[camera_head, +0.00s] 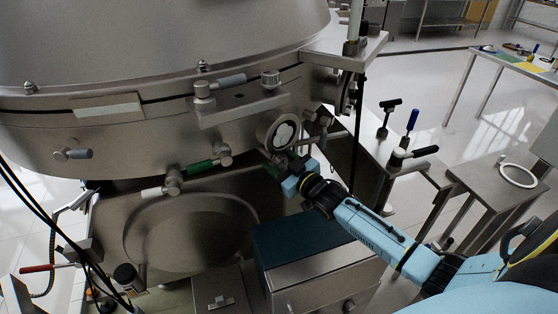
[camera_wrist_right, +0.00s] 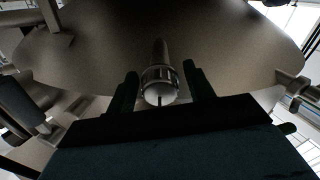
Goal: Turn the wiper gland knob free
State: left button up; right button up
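In the right wrist view a metal knob (camera_wrist_right: 160,84) with a ribbed collar and a pale round end sits on a stem below the large metal body; I take it as the wiper gland knob. My right gripper (camera_wrist_right: 161,72) is open, its two dark fingers on either side of the knob, with a visible gap at each side. In the head view my right gripper (camera_head: 274,165) is at the machine's lower side, just below a round sight glass (camera_head: 284,132). The knob is too small or hidden to tell apart there. My left gripper is not in view.
A green-handled fitting (camera_head: 200,166) and a metal handle (camera_head: 228,81) stick out from the machine close by. A teal-topped box (camera_head: 290,243) stands under my right arm. A side table (camera_head: 385,165) with tools stands to the right. Black cables hang at the left.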

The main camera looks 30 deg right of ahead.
jog(key=shift+o, duration=0.2)
jog(key=shift+s, duration=0.1)
jog(key=s+d, duration=0.1)
jog(key=s, duration=1.2)
jog(key=shift+d+b, duration=0.35)
